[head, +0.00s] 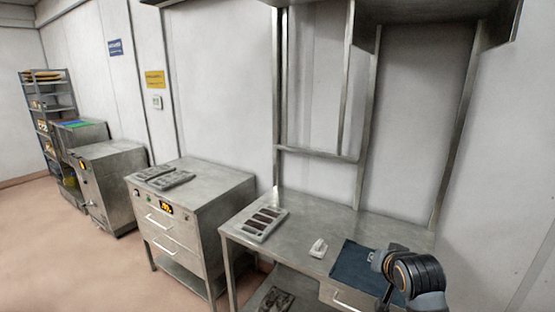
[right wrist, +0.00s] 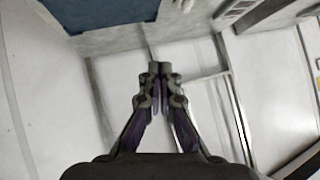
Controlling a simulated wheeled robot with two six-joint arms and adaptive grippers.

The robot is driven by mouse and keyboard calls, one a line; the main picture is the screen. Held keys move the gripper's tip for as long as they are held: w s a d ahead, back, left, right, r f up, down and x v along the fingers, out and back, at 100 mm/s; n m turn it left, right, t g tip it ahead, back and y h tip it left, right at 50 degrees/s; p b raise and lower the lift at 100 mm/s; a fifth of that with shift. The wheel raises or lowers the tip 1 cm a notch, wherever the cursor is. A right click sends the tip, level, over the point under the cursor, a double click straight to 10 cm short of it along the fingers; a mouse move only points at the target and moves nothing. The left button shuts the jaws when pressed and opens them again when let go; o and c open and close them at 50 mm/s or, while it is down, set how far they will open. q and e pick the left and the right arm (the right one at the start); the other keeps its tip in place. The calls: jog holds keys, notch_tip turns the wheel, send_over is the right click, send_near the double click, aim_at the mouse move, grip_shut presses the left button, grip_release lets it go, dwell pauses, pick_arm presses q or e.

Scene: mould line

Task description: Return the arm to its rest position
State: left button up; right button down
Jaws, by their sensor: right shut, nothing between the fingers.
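My right arm comes in at the lower right of the head view, above the right part of the metal table (head: 298,222). My right gripper (head: 376,259) shows there in front of a dark blue mat (head: 345,262). In the right wrist view my right gripper (right wrist: 160,70) is shut, with its fingertips together and nothing between them. The mat (right wrist: 100,12) also shows at the top of that view, apart from the fingers. My left gripper is not in view.
A grey mould tray (head: 247,232) with dark cavities and a small white object (head: 318,248) lie on the table. Metal uprights (head: 366,120) and a shelf stand over the table's back. A drawered cabinet (head: 205,190) with two trays stands to the left. Floor is open at left.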

jog(key=s+a+f+n+g, duration=0.1)
jog(key=s+f+n+g, duration=0.25)
jog(key=s+f, duration=0.85)
jog(key=s+a+f+n+g, duration=0.1)
jog(key=s+f+n+g, duration=0.25)
jog(key=s+f, duration=0.9)
jog(key=s+d+f+m+g+b, duration=0.1)
jog(key=s+d+f+b, duration=0.15)
jog(key=f, duration=1.05)
jog(key=s+d+f+b, duration=0.1)
jog(key=s+f, duration=0.2)
jog(key=f, duration=1)
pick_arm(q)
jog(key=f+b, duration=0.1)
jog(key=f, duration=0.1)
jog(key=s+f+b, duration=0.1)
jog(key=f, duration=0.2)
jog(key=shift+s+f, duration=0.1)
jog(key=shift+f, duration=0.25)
pick_arm(e)
jog(key=s+f+g, duration=0.1)
jog(key=s+f, duration=1.7)
jog(key=shift+s+d, duration=0.15)
jog(key=shift+d, duration=0.25)
